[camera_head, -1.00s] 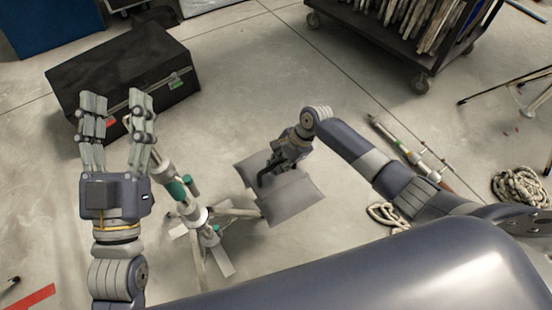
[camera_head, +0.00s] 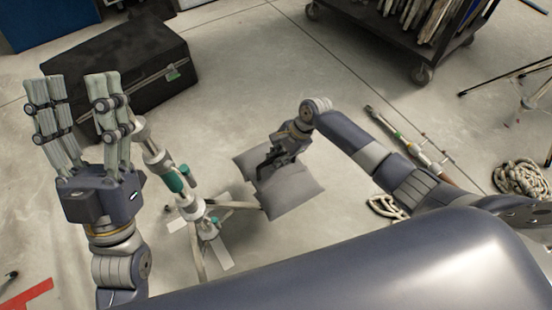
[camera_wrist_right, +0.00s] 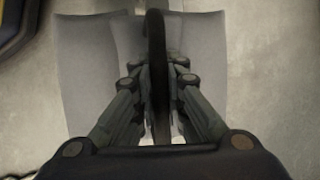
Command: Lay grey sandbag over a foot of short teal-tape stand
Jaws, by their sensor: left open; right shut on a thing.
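The grey sandbag (camera_head: 292,196) hangs as two joined halves from my right gripper (camera_head: 272,163). In the right wrist view my right gripper (camera_wrist_right: 158,85) is shut on the dark strap between the halves of the sandbag (camera_wrist_right: 90,70). The short stand with teal tape (camera_head: 174,184) stands left of the bag, its legs (camera_head: 236,206) spread low on the floor. One leg reaches toward the bag's left edge; I cannot tell if they touch. My left gripper (camera_head: 78,115) is open and empty, left of the stand's upper end.
A black case (camera_head: 130,65) lies behind the stand. A wheeled cart (camera_head: 385,38) is at the back right. Coiled rope (camera_head: 520,180) and a pole-like stand (camera_head: 415,150) lie at the right. The floor between case and cart is clear.

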